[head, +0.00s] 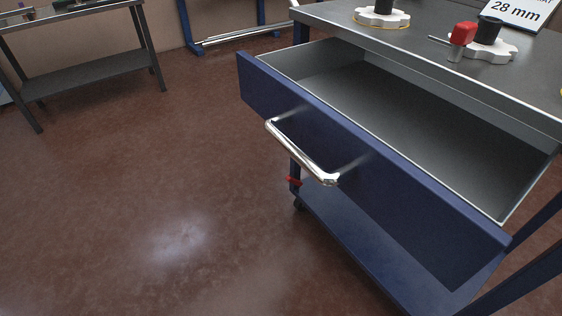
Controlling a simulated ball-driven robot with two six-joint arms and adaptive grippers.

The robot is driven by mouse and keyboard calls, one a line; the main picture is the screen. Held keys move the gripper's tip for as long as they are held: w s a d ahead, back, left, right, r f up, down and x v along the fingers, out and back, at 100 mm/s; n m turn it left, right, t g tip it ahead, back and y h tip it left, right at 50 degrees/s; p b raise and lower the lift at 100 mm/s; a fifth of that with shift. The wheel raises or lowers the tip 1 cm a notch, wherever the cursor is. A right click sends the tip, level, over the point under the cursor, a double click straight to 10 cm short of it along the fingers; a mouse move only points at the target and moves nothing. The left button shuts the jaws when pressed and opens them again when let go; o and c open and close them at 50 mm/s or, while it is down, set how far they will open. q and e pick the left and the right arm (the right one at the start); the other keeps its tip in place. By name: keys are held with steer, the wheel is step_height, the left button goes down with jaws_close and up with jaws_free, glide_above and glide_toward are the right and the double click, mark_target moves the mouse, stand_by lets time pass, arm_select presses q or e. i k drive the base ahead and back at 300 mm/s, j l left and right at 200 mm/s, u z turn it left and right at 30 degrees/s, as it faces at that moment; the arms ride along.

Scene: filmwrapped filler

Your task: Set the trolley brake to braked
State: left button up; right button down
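The blue trolley (375,252) stands at the right of the head view, with its top drawer (390,170) pulled open and empty. A small red lever (293,181) shows low on the trolley's near left leg, above a dark caster (299,203). It looks like the brake pedal, but it is too small to tell its setting. The drawer's chrome handle (303,153) juts out above and to the right of the lever. Neither of my grippers shows in the head view.
On the trolley top (425,40) are white fixtures with black knobs, a red-handled tool (461,38) and a "28 mm" sign (515,11). The open drawer juts into the floor space. A dark workbench (90,68) stands at back left. The brown floor (150,190) is clear.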

mark_target(290, 178)
steer(key=i+j, duration=0.15)
steer(key=j, duration=0.2)
steer(key=i+j+z, duration=0.1)
steer(key=j, duration=0.25)
steer(key=i+j, duration=0.3)
steer(key=j, duration=0.35)
steer(key=i+j+z, duration=0.1)
steer(key=j, duration=0.25)
steer(key=i+j, duration=0.2)
steer(key=j, duration=0.2)
steer(key=l+z, duration=0.05)
